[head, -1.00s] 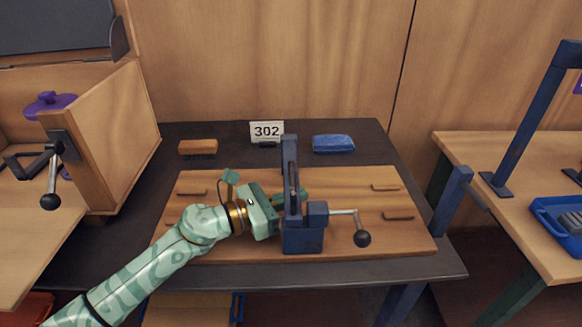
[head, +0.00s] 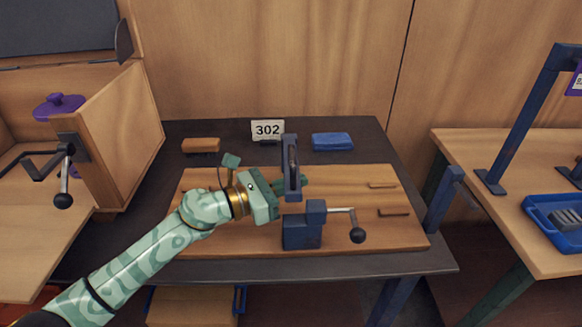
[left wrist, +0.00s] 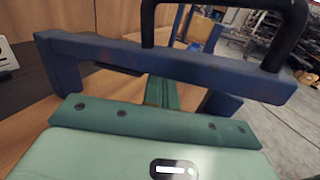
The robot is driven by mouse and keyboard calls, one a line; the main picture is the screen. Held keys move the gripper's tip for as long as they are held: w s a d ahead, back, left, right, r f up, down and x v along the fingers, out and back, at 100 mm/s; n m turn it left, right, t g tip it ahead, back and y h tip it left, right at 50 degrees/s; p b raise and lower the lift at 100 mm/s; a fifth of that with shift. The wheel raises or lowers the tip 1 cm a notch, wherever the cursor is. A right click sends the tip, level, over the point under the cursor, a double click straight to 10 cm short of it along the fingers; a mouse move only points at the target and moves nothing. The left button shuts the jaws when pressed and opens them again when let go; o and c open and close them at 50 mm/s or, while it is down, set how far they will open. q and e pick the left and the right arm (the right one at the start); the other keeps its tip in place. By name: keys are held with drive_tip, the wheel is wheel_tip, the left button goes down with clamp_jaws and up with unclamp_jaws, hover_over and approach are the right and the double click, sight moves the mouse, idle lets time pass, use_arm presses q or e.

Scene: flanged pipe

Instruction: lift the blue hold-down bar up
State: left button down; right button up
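The blue hold-down bar (head: 291,191) is in the middle of the head view, seen nearly end-on above the wooden board (head: 360,236). It has a black handle on top, clear in the left wrist view, where the bar (left wrist: 185,68) runs across the picture with a leg at each end. My left gripper (head: 292,187) reaches to the bar from the left. In the left wrist view its fingers (left wrist: 160,93) look closed together and pass beneath the bar, without gripping it between them. Contact with the underside is hard to see. My right gripper is not in view.
A blue clamp block (head: 302,230) with a crank and black ball knob (head: 357,235) stands on the board in front of the bar. A brown block (head: 201,145), a 302 sign (head: 267,130) and a blue block (head: 332,141) lie at the back.

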sight(293, 155)
use_arm(q)
drive_tip(key=shift+w+r+p, duration=0.1)
drive_tip(key=shift+r+p, duration=0.55)
drive_tip(key=shift+r, duration=0.8)
drive_tip(key=shift+w+r+p, duration=0.25)
drive_tip(key=shift+r+p, duration=0.1)
drive_tip(key=shift+r, duration=0.4)
drive_tip(key=shift+w+r+p, duration=0.25)
drive_tip(key=shift+r+p, duration=0.05)
drive_tip(key=shift+r, duration=0.45)
drive_tip(key=shift+w+r, duration=0.4)
drive_tip(key=shift+r, duration=0.35)
drive_tip(key=shift+w+r, duration=0.35)
drive_tip(key=shift+r, duration=0.35)
